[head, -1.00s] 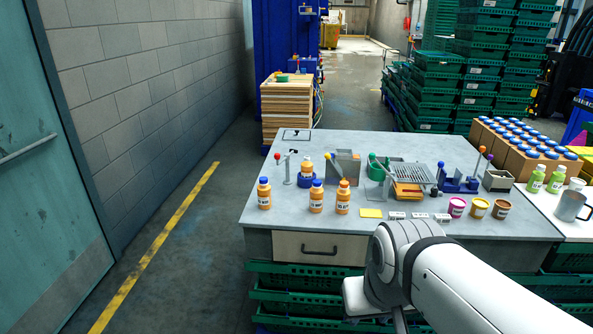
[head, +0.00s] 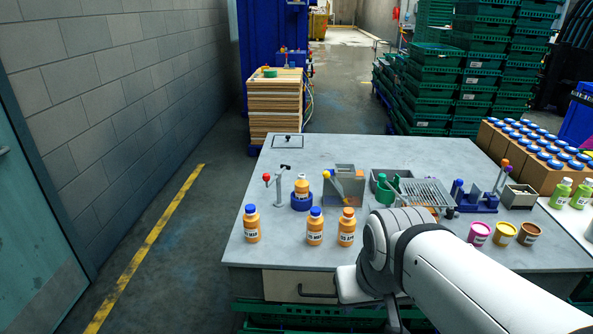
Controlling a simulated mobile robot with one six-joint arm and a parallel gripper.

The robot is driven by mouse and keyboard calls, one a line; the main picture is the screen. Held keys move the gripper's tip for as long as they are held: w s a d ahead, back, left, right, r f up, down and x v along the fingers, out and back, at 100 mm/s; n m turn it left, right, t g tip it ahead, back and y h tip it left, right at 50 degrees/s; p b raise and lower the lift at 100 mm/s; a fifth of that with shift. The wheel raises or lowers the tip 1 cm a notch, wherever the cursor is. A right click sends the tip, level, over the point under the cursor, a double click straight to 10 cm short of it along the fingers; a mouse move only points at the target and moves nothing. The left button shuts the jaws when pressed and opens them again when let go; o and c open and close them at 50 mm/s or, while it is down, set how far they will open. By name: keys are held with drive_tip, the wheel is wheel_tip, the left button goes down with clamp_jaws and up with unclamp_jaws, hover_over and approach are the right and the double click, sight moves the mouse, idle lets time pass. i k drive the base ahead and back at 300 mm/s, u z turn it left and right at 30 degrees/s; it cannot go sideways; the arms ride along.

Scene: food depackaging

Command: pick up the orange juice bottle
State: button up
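Three orange bottles with white labels stand upright near the front left of the grey table (head: 240,262). The left bottle (head: 251,226) and middle bottle (head: 315,229) have blue caps; the right bottle (head: 346,229) has an orange cap. Another orange bottle (head: 301,189) sits on a round blue holder (head: 302,204) behind them. The labels are too small to read surely, so I cannot tell which is the orange juice. My white arm reaches in from the lower right, its bend over the table's front edge, right of the bottles. My gripper fingers do not show.
Behind the bottles are a red-knobbed lever stand (head: 278,188), a grey block with a lever (head: 342,188) and a slatted rack (head: 425,193). Pink (head: 479,233), yellow (head: 503,233) and brown (head: 528,234) cups stand to the right. Bare tabletop lies around the left bottle.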

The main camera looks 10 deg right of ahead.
sight(301, 184)
drive_tip(key=i, duration=0.95)
drive_tip(key=u, duration=0.1)
